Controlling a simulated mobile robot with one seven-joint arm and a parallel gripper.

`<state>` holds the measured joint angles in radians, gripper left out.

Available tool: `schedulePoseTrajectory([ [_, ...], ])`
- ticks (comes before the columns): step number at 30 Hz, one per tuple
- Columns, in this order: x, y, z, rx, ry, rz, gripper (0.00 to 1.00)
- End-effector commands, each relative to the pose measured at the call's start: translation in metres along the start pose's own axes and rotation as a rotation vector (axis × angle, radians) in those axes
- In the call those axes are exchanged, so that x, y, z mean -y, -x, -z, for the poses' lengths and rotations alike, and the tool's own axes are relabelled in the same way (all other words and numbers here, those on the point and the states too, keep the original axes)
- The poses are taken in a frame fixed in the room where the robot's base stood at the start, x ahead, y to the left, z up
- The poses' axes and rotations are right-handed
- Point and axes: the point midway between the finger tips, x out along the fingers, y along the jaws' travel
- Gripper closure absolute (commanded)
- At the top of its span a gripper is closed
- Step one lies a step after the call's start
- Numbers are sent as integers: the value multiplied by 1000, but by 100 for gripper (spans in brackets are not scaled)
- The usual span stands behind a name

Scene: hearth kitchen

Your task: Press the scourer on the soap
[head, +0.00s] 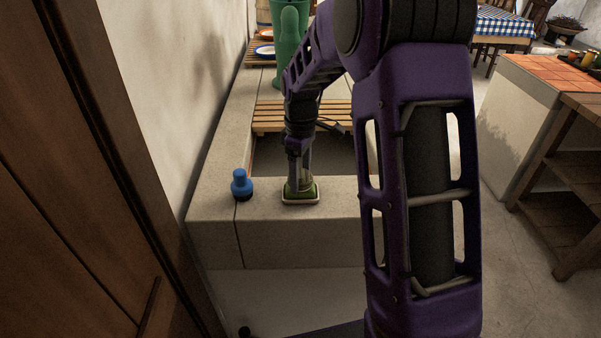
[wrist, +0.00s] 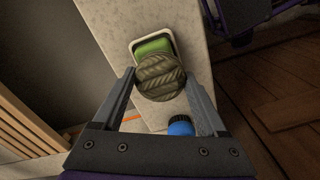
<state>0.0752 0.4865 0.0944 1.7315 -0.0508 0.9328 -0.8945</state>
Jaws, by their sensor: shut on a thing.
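The scourer (wrist: 160,77), a round, olive-brown, ridged pad, sits between the two fingertips of my gripper (wrist: 163,84). My gripper (head: 300,175) is shut on it and points down just over the soap dish. The green soap (wrist: 155,46) lies in a pale, rounded dish (wrist: 138,42). The scourer covers its near part in the wrist view. In the head view the soap (head: 289,190) shows as a green patch below the fingers, in the dish (head: 301,204) on the stone ledge. I cannot tell whether scourer and soap touch.
A blue bottle (head: 241,184) with a dark base stands on the ledge left of the dish; its blue part also shows in the wrist view (wrist: 180,127). Behind are a sunken basin with wooden slats (head: 270,117) and a green vessel (head: 288,45). A wall borders the left.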

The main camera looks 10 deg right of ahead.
Motion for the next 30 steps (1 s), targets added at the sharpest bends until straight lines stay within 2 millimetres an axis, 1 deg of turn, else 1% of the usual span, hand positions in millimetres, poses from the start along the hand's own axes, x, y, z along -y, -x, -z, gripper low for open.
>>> schedulePoseTrajectory([
  [6, 0, 20, 0, -1, 0, -1, 69],
  [22, 0, 63, 0, -1, 0, -2, 69],
  [26, 0, 70, 0, -1, 0, -2, 69],
  [30, 0, 69, 0, -1, 0, -2, 69],
])
